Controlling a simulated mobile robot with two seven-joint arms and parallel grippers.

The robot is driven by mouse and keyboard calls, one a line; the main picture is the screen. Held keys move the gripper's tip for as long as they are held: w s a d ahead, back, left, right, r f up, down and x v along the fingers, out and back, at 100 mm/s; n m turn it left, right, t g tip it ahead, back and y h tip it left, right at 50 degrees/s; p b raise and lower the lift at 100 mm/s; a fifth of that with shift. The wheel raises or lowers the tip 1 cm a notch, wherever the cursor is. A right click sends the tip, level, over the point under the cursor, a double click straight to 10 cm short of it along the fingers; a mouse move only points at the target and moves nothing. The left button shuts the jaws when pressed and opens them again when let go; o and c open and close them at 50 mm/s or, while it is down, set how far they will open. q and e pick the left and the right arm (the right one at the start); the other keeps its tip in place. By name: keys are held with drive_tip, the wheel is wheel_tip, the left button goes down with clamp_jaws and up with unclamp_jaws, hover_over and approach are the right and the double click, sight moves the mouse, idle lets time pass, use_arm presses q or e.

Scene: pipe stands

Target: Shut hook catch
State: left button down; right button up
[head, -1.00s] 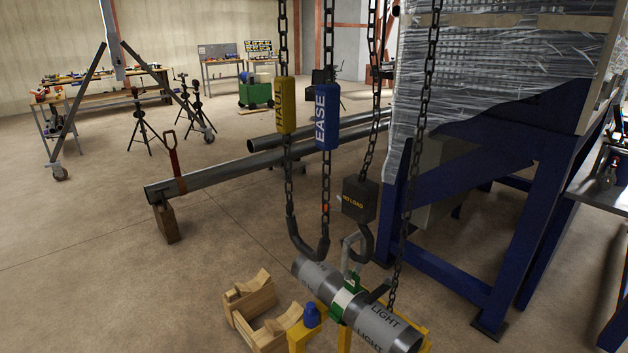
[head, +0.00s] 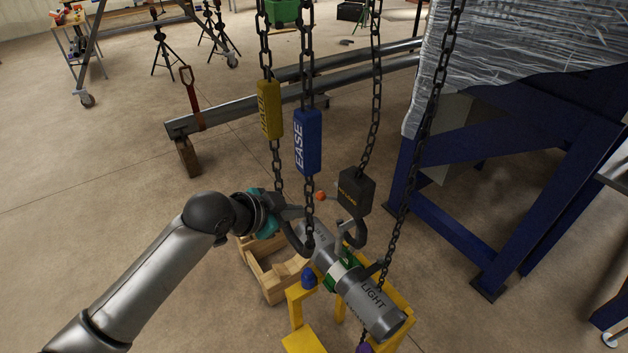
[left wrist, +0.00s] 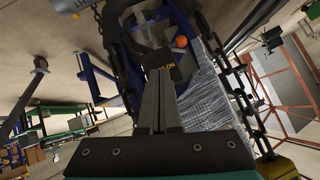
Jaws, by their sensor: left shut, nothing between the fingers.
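The black hook block (head: 356,190) hangs on a chain, with its dark hook (head: 357,238) below it. A small orange knob (head: 321,196) on a thin lever sticks out left of the block. The block (left wrist: 187,70) and orange knob (left wrist: 181,41) also show in the left wrist view, beyond my fingers. The catch's exact position is too small to tell. My right gripper is out of view.
A grey pipe (head: 376,305) marked LIGHT lies under the hook, with a green band (head: 345,270), on a yellow stand (head: 297,310). A yellow-tagged chain (head: 269,110) hangs near my left arm. A wooden cradle (head: 270,282) stands below. A blue frame (head: 455,232) is at right.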

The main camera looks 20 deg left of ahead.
use_arm(q)
drive_tip(key=w+f+t+b, duration=0.1)
drive_tip(key=w+f, duration=0.5)
drive_tip(key=w, duration=0.6)
drive_tip(key=shift+d+m, duration=0.3)
drive_tip(key=shift+m, duration=0.1)
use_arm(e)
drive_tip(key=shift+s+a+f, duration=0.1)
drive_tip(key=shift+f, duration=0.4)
use_arm(q)
drive_tip(key=shift+h, duration=0.3)
